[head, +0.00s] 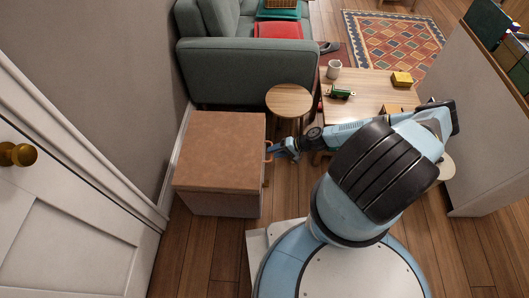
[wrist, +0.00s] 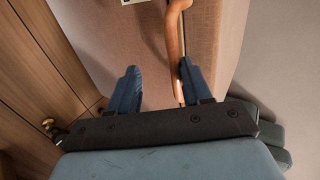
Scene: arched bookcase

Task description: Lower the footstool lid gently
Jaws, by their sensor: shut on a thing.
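The footstool (head: 218,205) is a brown box at the left in the head view. Its flat brown lid (head: 222,150) looks level on the box; whether a small gap remains under it I cannot tell. A tan loop handle (head: 268,158) is on its right side. My gripper (head: 283,149) is at this side, by the handle. In the wrist view the handle (wrist: 175,45) runs down to the right finger of my gripper (wrist: 158,90), in front of the brown footstool surface (wrist: 105,40). My gripper is shut on the handle; the exact contact is partly hidden.
A round wooden side table (head: 289,100) stands just behind my gripper. A low table (head: 375,92) with a mug (head: 334,69) and a green toy (head: 341,93) is to the right. A grey-green sofa (head: 240,70) is behind the footstool. A white door (head: 65,220) is at left.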

